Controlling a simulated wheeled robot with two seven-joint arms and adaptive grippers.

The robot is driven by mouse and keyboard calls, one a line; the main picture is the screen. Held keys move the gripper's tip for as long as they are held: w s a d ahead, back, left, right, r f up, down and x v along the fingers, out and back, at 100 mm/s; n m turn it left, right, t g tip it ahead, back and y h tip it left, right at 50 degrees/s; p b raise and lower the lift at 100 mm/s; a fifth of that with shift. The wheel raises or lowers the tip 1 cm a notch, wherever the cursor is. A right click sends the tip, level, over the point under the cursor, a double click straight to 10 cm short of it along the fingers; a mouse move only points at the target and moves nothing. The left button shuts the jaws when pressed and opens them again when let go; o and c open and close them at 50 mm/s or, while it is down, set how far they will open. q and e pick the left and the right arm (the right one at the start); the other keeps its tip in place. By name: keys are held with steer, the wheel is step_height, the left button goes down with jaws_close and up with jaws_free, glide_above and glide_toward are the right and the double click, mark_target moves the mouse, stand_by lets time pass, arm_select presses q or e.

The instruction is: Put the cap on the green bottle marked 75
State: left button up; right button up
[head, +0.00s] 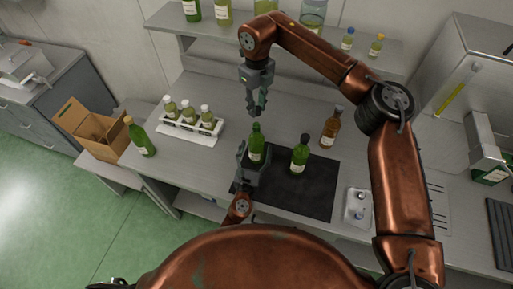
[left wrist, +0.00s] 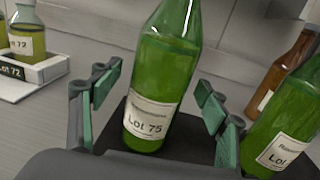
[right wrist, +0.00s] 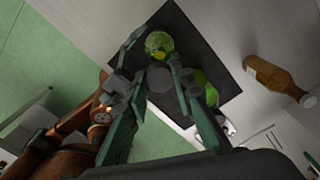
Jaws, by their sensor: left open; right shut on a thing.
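The green bottle marked Lot 75 (head: 256,148) stands upright on the black mat (head: 308,198); its label faces the left wrist view (left wrist: 150,122). My left gripper (head: 246,164) is open, with its fingers (left wrist: 157,95) on either side of the bottle and gaps showing. My right gripper (head: 259,104) points down above the bottle and is shut on a small dark grey cap (right wrist: 160,78). In the right wrist view the bottle's top (right wrist: 158,44) appears just beyond the cap, which is apart from it. The cap is hard to make out in the head view.
Another green bottle (head: 299,157) stands on the mat to the right, a brown bottle (head: 330,129) behind it. A white rack (head: 187,136) of bottles and a green bottle (head: 140,138) are left. A white tray (head: 351,213) with small items is right of the mat.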

mark_target(256, 124)
arm_select(q)
steer(key=shift+w+d, duration=0.15)
steer(key=shift+w, duration=0.55)
steer(key=shift+c, duration=0.4)
steer(key=c, duration=1.7)
steer(key=shift+c, duration=0.2)
arm_select(e)
steer(key=shift+f, duration=2.5)
